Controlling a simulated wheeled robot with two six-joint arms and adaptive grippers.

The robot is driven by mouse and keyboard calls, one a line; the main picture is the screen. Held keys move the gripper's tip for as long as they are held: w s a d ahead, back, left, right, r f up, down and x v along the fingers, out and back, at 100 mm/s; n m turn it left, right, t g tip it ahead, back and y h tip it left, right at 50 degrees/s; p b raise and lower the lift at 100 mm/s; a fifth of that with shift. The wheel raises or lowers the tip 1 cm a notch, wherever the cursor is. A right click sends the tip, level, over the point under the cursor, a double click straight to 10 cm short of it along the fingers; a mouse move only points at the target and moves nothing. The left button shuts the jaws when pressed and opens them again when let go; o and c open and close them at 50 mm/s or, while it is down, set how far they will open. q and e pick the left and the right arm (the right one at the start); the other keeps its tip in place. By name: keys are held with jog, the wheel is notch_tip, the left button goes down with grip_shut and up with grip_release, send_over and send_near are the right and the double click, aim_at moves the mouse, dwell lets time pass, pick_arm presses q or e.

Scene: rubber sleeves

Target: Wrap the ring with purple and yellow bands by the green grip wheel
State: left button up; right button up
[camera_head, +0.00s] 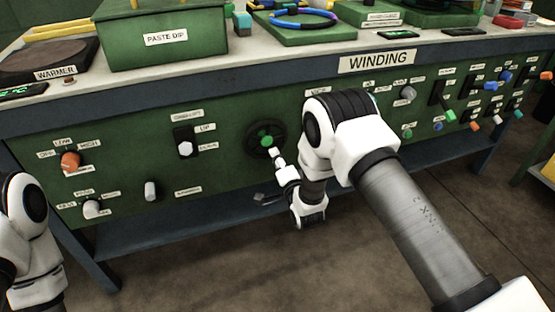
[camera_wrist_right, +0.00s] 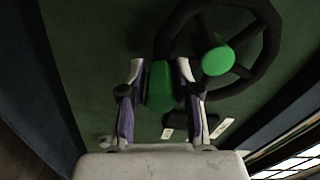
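The black handwheel (camera_head: 251,146) is on the green front panel under the WINDING label. It has a green hub (camera_wrist_right: 217,61) and a green grip (camera_wrist_right: 160,88) at its rim. My right gripper (camera_head: 276,155) is at the wheel's lower right. In the right wrist view its fingers (camera_wrist_right: 160,68) stand close on both sides of the green grip and appear shut on it.
A green PASTE DIP box (camera_head: 163,52) and a WARMER plate (camera_head: 50,54) stand on the bench top.

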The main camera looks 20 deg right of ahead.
jog(key=shift+o, duration=0.8)
jog(key=s, duration=1.2)
jog(key=shift+d, duration=0.2)
